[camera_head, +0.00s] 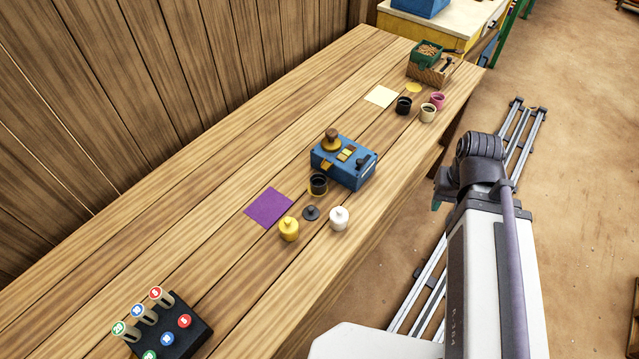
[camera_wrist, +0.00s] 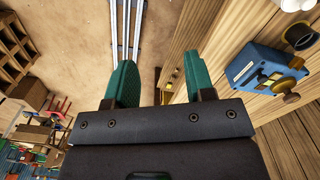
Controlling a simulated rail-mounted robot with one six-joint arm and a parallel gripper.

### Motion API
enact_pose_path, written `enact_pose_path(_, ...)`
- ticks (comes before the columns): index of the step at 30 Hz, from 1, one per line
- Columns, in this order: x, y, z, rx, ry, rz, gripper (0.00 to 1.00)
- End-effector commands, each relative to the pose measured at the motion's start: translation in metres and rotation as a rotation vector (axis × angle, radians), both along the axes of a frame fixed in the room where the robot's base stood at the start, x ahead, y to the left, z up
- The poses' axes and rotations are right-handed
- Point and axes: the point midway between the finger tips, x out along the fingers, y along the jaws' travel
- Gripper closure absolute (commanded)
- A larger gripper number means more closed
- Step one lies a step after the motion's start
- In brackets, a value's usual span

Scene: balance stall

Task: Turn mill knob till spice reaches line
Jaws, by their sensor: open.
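The mill is a blue box (camera_head: 343,165) on the middle of the wooden table. It has a brown and gold knob (camera_head: 331,141) on top at its left end, with small yellow and brown parts beside it. A black cup (camera_head: 318,184) stands close in front of the mill. Its spice level and any line are too small to tell. In the wrist view the mill (camera_wrist: 262,72) and cup (camera_wrist: 300,36) are at the right. My gripper (camera_wrist: 161,72) is open and empty, off the table's right edge, apart from the mill. In the head view it is mostly hidden behind my arm.
A yellow pot (camera_head: 289,229), a dark lid (camera_head: 311,213) and a white pot (camera_head: 339,218) stand near a purple sheet (camera_head: 268,207). Farther back are several small cups, a pale sheet (camera_head: 381,96) and a crate (camera_head: 430,72). A black rack (camera_head: 175,330) is at lower left.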

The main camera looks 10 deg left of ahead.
Motion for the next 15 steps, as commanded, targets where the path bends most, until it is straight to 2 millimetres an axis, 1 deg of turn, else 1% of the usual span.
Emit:
enact_pose_path(12,0.0,0.0,0.0,0.0,0.0,0.0,0.51)
enact_pose_path(14,0.0,0.002,0.0001,0.0,0.0,0.005,0.45)
enact_pose_path(15,-0.0001,0.0083,0.0002,0.0,0.0,0.02,0.41)
